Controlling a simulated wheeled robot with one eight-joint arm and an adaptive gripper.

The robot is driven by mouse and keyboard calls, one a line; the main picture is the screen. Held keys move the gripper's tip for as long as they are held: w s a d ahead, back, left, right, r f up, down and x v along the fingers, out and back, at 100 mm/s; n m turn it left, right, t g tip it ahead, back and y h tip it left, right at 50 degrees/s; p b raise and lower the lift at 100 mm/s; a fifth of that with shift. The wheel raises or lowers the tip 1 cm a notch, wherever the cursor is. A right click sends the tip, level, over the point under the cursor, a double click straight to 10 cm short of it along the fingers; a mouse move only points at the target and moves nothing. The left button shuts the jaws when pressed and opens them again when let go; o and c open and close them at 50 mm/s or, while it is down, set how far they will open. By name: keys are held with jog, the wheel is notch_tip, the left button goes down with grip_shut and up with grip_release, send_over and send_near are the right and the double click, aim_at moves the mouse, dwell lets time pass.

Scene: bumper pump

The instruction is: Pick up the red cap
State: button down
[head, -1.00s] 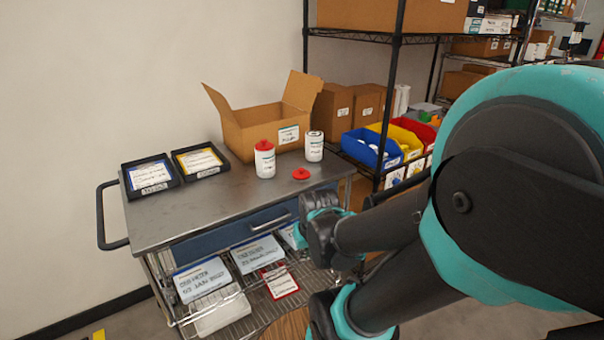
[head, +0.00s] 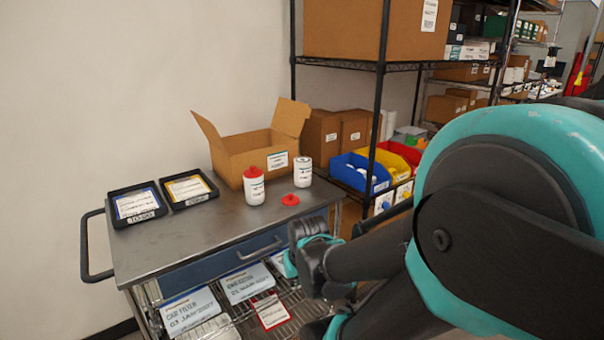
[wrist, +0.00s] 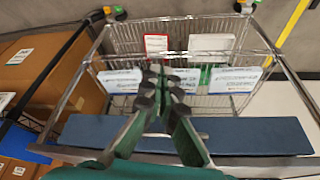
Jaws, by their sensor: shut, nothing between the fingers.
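A loose red cap (head: 290,199) lies on the grey cart top (head: 215,237), near its right edge. A white bottle (head: 254,190) wearing a red cap (head: 253,171) stands to its left. A second white bottle (head: 303,173) without a red cap stands just behind the loose cap. My gripper (wrist: 164,76) is shut and empty in the wrist view. There it points over the cart's lower wire shelf, apart from the cap. The loose cap does not show in the wrist view.
An open cardboard box (head: 232,150) stands behind the bottles. Two black trays with labels (head: 136,204) lie at the left. Blue, yellow and red bins (head: 351,174) sit on the right rack. A blue drawer (head: 215,262) is under the cart top, whose front is clear.

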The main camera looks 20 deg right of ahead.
jog(key=c, duration=2.1)
grip_release()
jog(key=shift+w+r, duration=0.1)
jog(key=shift+w, duration=0.05)
jog(key=o, duration=1)
jog(key=w+r+m, duration=0.1)
jog(key=w+r, duration=0.2)
jog(key=w, duration=0.1)
jog(key=w+d+r+m+h, duration=0.1)
jog(key=w+r, duration=0.3)
jog(key=w, duration=0.1)
jog(key=w+r+m, duration=0.2)
jog(key=w+r, duration=0.1)
jog(key=w, duration=0.2)
jog(key=shift+d+r+g, duration=0.3)
jog(key=shift+r, duration=0.1)
jog(key=o, duration=0.7)
jog(key=w+d+r+m+h, duration=0.1)
jog(key=w+r+m, duration=0.4)
jog(key=w+r, duration=0.8)
jog(key=shift+m+g+h, duration=0.4)
jog(key=shift+h, duration=0.3)
send_over(290, 195)
jog(key=s+a, duration=0.2)
notch_tip(290, 195, down, 11)
jog(key=shift+w+r, duration=0.1)
jog(key=shift+x, duration=2.7)
